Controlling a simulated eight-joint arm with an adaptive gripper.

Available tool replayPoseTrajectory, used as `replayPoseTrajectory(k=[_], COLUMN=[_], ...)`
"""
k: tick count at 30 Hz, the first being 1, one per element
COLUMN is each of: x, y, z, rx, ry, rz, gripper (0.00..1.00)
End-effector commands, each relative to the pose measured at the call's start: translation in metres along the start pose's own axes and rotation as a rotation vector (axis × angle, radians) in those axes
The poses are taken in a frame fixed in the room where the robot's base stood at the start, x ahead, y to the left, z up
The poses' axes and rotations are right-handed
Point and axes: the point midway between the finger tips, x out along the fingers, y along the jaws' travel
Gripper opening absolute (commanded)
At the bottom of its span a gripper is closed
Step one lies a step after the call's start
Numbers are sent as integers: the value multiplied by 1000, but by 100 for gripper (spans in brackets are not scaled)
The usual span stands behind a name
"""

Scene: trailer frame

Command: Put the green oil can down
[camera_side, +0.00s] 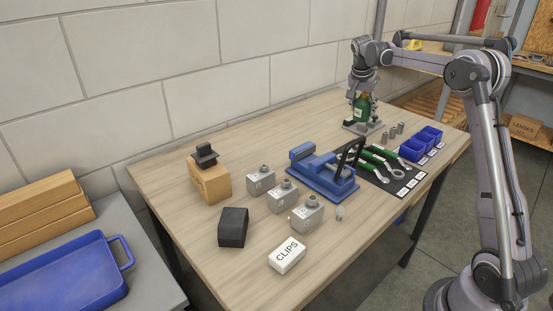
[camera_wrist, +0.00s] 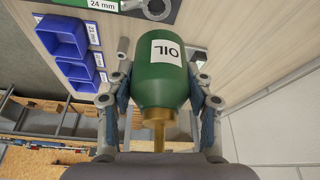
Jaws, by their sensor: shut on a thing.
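The green oil can (camera_side: 362,108) is upright at the far end of the wooden table, between the fingers of my gripper (camera_side: 363,98). In the wrist view the can (camera_wrist: 160,84) fills the middle, with a white OIL label and a brass-coloured spout pointing toward the camera. My gripper (camera_wrist: 160,100) is shut on its sides, one finger on each side. The can's base is at or just above a grey plate (camera_side: 350,127); I cannot tell whether they touch.
Several small grey cylinders (camera_side: 385,137) stand just in front. Blue bins (camera_side: 412,150), a dark mat with green-handled wrenches (camera_side: 385,155) and a blue vise (camera_side: 322,175) lie nearer. The wall (camera_side: 290,65) runs close behind. Bare wood (camera_side: 310,125) shows left of the can.

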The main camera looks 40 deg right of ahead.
Motion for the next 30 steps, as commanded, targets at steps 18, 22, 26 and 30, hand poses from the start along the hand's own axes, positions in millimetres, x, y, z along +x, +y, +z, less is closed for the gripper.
replayPoseTrajectory(k=[18, 22, 26, 30], x=[-56, -62, -59, -51], y=[-102, -112, -125, -145], z=[116, 130, 145, 166], rx=[-324, -357, -368, -368], ry=[1, 1, 1, 0], rz=[-134, -148, -152, -153], gripper=[5, 5, 5, 5])
